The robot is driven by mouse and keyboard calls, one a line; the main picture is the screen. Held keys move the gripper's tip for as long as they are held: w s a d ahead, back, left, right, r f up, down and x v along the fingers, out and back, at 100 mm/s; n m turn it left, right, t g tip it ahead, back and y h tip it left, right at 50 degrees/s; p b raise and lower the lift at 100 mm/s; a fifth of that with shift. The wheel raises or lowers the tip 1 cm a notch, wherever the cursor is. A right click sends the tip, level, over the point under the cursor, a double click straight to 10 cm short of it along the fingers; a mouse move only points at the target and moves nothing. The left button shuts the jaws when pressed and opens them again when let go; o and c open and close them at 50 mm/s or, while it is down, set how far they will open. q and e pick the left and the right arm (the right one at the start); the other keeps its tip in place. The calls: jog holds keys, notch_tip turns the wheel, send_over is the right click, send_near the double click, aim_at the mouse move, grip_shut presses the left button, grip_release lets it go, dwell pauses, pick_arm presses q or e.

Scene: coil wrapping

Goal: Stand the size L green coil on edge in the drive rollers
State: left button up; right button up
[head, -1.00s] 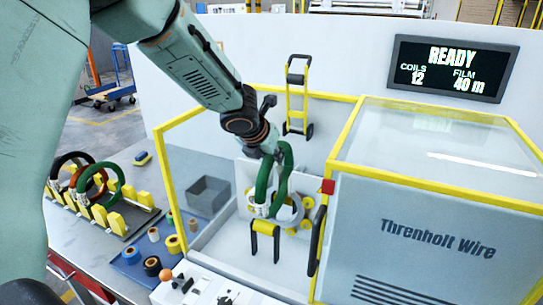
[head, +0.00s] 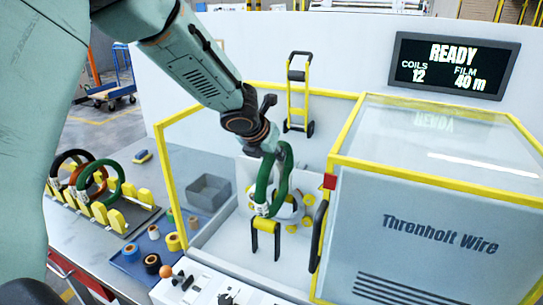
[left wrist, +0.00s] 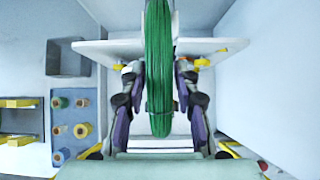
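The green coil (head: 263,190) stands on edge, slightly tilted in the head view, inside the open wrapping bay. My left gripper (left wrist: 160,80) has its fingers on either side of the coil's rim, and the coil (left wrist: 159,40) shows edge-on between them in the left wrist view. In the head view the left gripper (head: 280,155) is at the top of the ring. The yellow drive rollers (head: 292,228) are at and behind the lower part of the coil; whether it rests on them I cannot tell. My right gripper is not in view.
A yellow-topped black stand (head: 265,226) is in front of the coil. The machine's hood (head: 430,140) is to the right. A rack (head: 112,222) with several coils, a grey bin (head: 208,192) and a blue mat (head: 130,262) with film rolls are to the left.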

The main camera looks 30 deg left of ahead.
pick_arm(q)
jog(key=o, duration=0.3)
jog(key=shift+o, duration=0.2)
jog(key=shift+s+f, duration=0.15)
jog(key=v, duration=1.2)
dwell(0.7)
